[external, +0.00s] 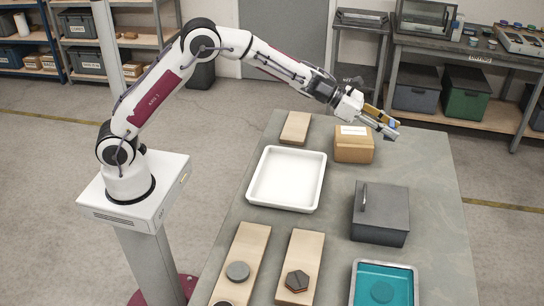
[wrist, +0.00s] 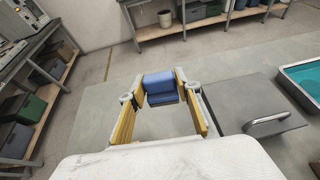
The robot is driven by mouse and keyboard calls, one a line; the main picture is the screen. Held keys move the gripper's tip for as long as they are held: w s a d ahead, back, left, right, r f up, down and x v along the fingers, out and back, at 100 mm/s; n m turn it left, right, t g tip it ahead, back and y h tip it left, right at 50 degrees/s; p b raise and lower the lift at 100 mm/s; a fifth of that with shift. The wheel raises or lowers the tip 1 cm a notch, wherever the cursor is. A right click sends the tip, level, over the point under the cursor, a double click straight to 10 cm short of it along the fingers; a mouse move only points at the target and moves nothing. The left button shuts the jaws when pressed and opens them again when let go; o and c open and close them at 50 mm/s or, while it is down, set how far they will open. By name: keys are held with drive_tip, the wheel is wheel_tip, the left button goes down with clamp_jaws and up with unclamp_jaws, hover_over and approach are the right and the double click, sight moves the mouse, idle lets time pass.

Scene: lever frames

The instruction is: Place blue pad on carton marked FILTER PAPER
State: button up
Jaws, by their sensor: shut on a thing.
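A blue pad (wrist: 160,86) is held between the yellow-sided fingers of my gripper (wrist: 162,97) in the wrist view. In the external view my gripper (external: 388,124) is shut on the pad, of which only a small blue part (external: 391,136) shows. The brown carton (external: 354,151) stands on the table with a white label on its top; its lettering is too small to read. My gripper and the pad are in the air, above and to the right of the carton in the external view. I cannot make out the carton in the wrist view.
A white tray (external: 287,179) lies left of the carton, and a wooden block (external: 296,128) lies behind the tray. A dark grey box with a handle (external: 381,215) and a tray of teal liquid (external: 384,287) stand nearer. Boards with dark pieces lie at front left.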

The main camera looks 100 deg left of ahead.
drive_tip(key=shift+a, duration=0.15)
drive_tip(key=s+a+n+y, duration=0.15)
drive_tip(key=s+a, duration=0.25)
drive_tip(key=a, duration=0.5)
hover_over(353, 136)
drive_tip(key=shift+s+a+f+m+h, duration=0.1)
drive_tip(key=shift+f+m+h, duration=0.15)
drive_tip(key=shift+f+m, duration=0.15)
drive_tip(key=shift+f, duration=3.1)
drive_tip(key=shift+f, duration=0.1)
drive_tip(key=shift+f, duration=1.8)
drive_tip(key=shift+f, duration=0.1)
